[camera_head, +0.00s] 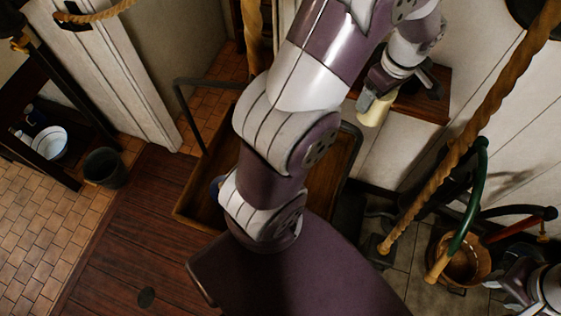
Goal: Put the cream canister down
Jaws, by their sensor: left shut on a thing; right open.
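The cream canister (374,111) is in the upper right middle of the head view, a small pale cylinder, tilted in the picture. My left gripper (381,86) is shut on it; the gripper covers its upper end. The canister is at the left front of a brown wooden shelf (430,107) on the pale wall. I cannot tell whether it touches the shelf. My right gripper (512,287) is at the lower right edge, partly cut off, open and away from the canister.
My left arm hides much of the middle. A wooden cart (189,208) stands below it. Thick rope (455,155) runs diagonally at the right, above a wooden bucket (468,262). A dark bucket (104,167) and a white basin (50,143) are at the left.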

